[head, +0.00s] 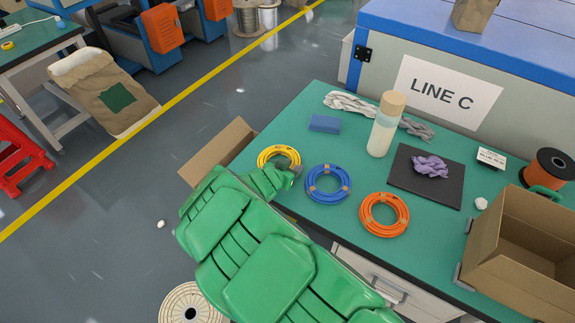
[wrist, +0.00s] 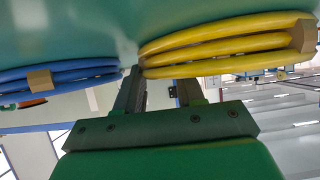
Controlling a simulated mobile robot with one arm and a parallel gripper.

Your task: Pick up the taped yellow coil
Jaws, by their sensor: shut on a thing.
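The yellow coil (head: 268,152) lies at the left edge of the green tabletop in the head view, with tan tape on it. My gripper (head: 292,174) reaches its near right side and hides part of it. In the wrist view the yellow coil (wrist: 225,63) is large, with a tape band at its right end. There my gripper (wrist: 160,88) has one finger at the coil's left end and the other behind its strands, shut on its rim. Whether the coil is off the tabletop, I cannot tell.
A blue coil (head: 327,184) lies just right of the yellow one, and an orange coil (head: 384,214) farther right. An open cardboard box (head: 520,250) stands at the right.

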